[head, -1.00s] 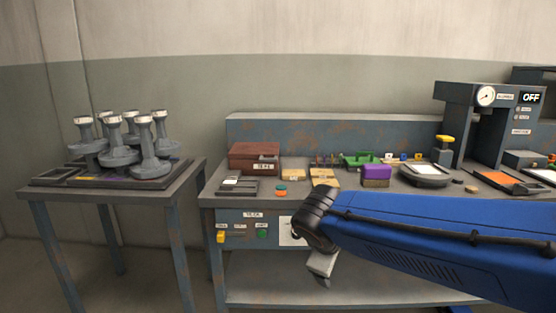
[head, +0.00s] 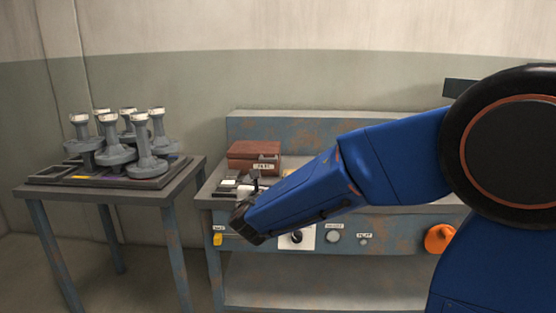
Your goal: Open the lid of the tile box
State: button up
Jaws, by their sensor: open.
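A reddish-brown box (head: 252,152), apparently the tile box, sits at the left end of the bench in the head view. Its top looks closed, and a small pale label is on its front. My gripper (head: 253,184) is small in the picture, just in front of the box and a little below it. It is open and seems empty, with a visible gap below the box front. My blue arm reaches in from the right and hides much of the bench top right of the box.
A small grey item (head: 228,186) lies on the bench left of my gripper. The bench front (head: 400,232) carries knobs and labels. A separate table (head: 150,196) at left holds a tray with several grey stands (head: 115,148). Floor shows between the tables.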

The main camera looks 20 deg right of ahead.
aim_at(268, 160)
jog(key=shift+n+t+y, duration=0.3)
jog(key=shift+n+y, duration=0.1)
jog(key=shift+n, duration=0.2)
jog(key=x, duration=0.6)
jog(key=a+x, duration=0.1)
jog(key=x, duration=1)
jog(key=shift+w, duration=0.6)
